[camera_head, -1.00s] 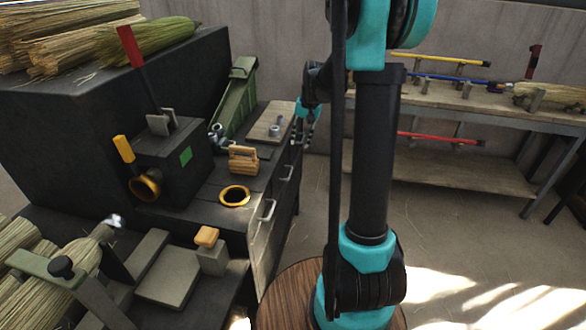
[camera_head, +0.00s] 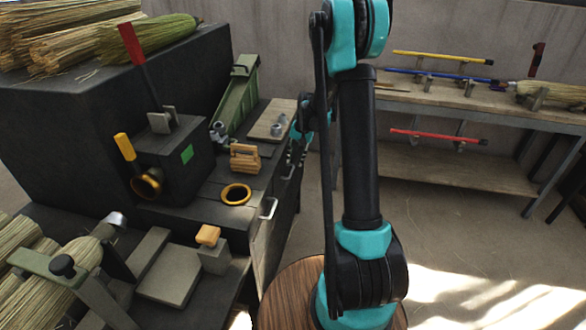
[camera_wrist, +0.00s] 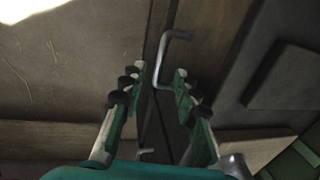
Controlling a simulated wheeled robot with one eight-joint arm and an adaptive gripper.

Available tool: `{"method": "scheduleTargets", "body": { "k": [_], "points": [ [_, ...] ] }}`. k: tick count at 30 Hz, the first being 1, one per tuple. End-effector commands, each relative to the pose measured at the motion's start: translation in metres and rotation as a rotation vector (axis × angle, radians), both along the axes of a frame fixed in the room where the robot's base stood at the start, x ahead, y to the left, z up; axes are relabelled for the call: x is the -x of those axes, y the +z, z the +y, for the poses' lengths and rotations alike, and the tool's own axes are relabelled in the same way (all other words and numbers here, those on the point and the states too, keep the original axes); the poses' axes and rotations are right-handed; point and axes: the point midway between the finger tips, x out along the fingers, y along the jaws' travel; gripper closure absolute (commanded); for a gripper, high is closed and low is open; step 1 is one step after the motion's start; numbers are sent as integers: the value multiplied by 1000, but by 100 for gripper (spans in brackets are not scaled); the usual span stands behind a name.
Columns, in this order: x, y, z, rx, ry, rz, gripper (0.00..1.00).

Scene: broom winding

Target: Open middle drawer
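The dark workbench on the left has a drawer front facing right with metal bar handles. The nearest handle (camera_head: 268,208) is plain to see, and a second handle (camera_head: 289,171) lies farther back, close to my gripper (camera_head: 294,154). In the wrist view, my gripper (camera_wrist: 160,72) is open, with its two green fingers apart. A bent metal handle (camera_wrist: 161,55) shows between and just beyond the fingertips; I cannot tell whether they touch it. Another handle (camera_wrist: 145,151) is lower, between the fingers. I see no drawer pulled out, though the far fronts are partly hidden.
A wooden brush-like block (camera_head: 245,158) and a yellow ring (camera_head: 236,194) are on the bench top. A shelf table (camera_head: 450,105) with coloured broom sticks stands at the right; the floor between is clear.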

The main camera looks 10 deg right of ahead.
Motion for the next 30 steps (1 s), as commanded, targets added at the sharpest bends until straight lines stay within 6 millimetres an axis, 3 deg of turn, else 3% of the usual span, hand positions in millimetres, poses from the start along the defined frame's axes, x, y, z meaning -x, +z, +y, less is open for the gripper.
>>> {"method": "scheduleTargets", "body": {
  "k": [3, 9, 21, 30],
  "points": [
    [-2, -21, 4, 0, 2, 0, 69],
    [-4, -43, 8, 0, 1, 0, 69],
    [-4, -50, 9, 0, 1, 0, 69],
    [-4, -50, 9, 0, 1, 0, 100]
  ]
}}
